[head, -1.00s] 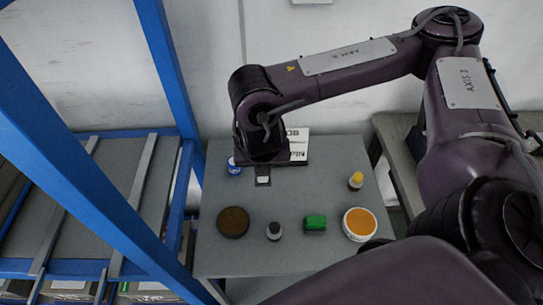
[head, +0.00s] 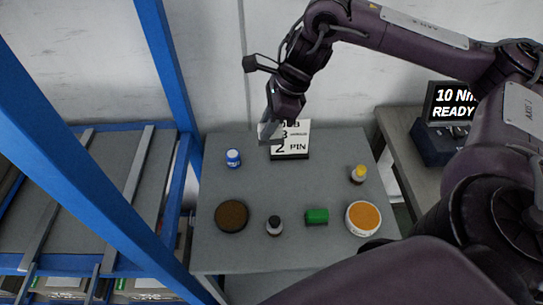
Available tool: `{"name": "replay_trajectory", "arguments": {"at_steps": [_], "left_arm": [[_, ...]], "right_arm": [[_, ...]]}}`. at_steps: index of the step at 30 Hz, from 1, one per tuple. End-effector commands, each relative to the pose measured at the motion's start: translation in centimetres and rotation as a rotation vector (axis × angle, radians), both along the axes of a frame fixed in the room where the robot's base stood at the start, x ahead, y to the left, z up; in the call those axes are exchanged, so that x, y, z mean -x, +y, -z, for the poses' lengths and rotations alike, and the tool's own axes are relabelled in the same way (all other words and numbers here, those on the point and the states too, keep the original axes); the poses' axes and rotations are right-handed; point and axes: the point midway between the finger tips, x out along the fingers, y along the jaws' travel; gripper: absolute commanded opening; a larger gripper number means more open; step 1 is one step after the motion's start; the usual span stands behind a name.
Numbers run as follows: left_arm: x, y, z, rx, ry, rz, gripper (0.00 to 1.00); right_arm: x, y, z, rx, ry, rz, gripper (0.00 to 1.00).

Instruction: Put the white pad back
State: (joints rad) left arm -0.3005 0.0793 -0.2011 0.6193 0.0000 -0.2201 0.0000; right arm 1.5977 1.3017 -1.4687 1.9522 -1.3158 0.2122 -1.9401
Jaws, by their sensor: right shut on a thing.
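My right gripper (head: 268,128) hangs over the back of the grey table (head: 285,185), just left of the white card stand (head: 294,146). It is shut on a small pale piece, which looks like the white pad (head: 265,133). The pad is tilted and seems clear of the table top, though its exact height is hard to tell. The fingertips are small and partly merge with the pad. My left gripper is out of view.
On the table stand a blue-and-white jar (head: 233,159), a brown disc (head: 232,216), a dark bottle (head: 274,226), a green block (head: 317,216), an orange-filled tub (head: 363,219) and a yellow-capped bottle (head: 358,174). The table's middle is clear. A blue rack (head: 158,55) stands left.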

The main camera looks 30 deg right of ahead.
Motion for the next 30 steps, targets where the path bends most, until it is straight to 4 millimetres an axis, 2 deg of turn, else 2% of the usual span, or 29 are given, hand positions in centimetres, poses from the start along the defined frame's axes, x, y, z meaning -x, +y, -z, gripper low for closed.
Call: {"name": "replay_trajectory", "arguments": {"at_steps": [3, 6, 8, 11, 24, 27, 30], "left_arm": [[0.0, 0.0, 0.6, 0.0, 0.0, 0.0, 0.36], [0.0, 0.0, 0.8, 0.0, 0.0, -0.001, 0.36], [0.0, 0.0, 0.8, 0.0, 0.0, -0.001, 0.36], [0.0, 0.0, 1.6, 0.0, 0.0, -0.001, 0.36], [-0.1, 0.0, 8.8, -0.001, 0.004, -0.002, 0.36], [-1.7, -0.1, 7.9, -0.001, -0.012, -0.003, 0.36], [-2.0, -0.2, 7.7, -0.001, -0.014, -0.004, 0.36]], "right_arm": [[-0.4, -0.4, -0.5, -0.001, -0.002, -0.174, 0.0], [-0.4, -0.6, -0.9, 0.0, -0.001, -0.274, 0.0], [-0.4, -0.7, -0.9, 0.002, -0.002, -0.312, 0.0], [-0.4, -0.8, 0.0, 0.0, 0.0, -0.342, 0.0], [-0.2, -0.8, 11.7, 0.0, 0.004, -0.347, 0.0], [-0.3, -0.9, 13.0, 0.002, 0.002, -0.345, 0.0], [-0.3, -0.9, 14.0, 0.003, -0.001, -0.346, 0.0]]}}
